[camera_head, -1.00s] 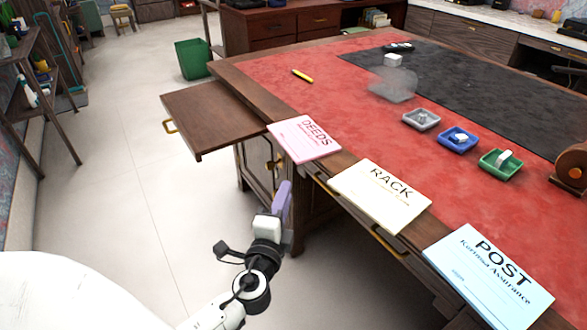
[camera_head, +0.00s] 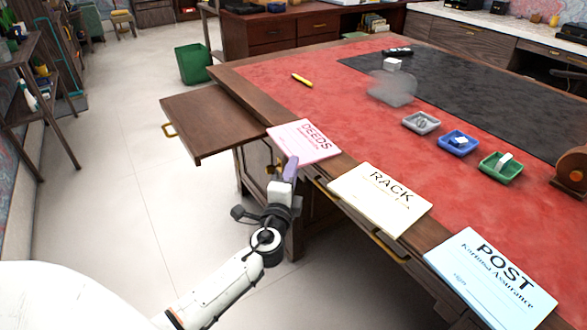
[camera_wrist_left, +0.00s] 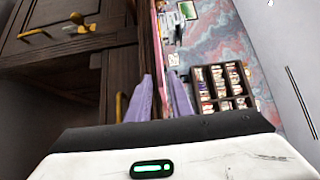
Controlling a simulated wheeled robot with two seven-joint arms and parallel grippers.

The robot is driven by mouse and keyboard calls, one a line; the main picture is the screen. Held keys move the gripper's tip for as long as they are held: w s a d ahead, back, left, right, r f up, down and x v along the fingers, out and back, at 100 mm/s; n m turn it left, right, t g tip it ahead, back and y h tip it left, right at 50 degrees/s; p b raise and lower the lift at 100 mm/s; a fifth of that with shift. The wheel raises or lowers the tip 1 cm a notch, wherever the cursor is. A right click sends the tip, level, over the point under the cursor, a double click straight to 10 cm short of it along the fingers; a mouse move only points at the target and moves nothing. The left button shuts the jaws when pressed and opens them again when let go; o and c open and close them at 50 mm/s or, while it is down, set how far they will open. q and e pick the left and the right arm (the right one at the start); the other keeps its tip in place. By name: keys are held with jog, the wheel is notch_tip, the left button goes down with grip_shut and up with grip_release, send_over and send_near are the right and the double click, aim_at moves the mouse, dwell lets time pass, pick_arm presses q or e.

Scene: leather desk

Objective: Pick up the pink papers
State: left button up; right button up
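The pink papers (camera_head: 303,150), marked DEEDS, lie flat at the left corner of the red desk, slightly over its front edge. My left gripper (camera_head: 291,166) has lavender fingers and is just in front of and below the papers' near edge. In the left wrist view its two fingers (camera_wrist_left: 165,98) stand apart with a gap between them. My right gripper is not in view.
Yellow RACK papers (camera_head: 375,212) and blue POST papers (camera_head: 480,285) lie along the desk's front edge. A brown pull-out board (camera_head: 212,122) juts out left of the pink papers. Small grey, blue and green trays stand further back.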

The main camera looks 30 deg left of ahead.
pick_arm(q)
jog(key=shift+w, duration=0.1)
jog(key=shift+c, duration=0.6)
grip_shut()
jog(key=shift+r, duration=0.15)
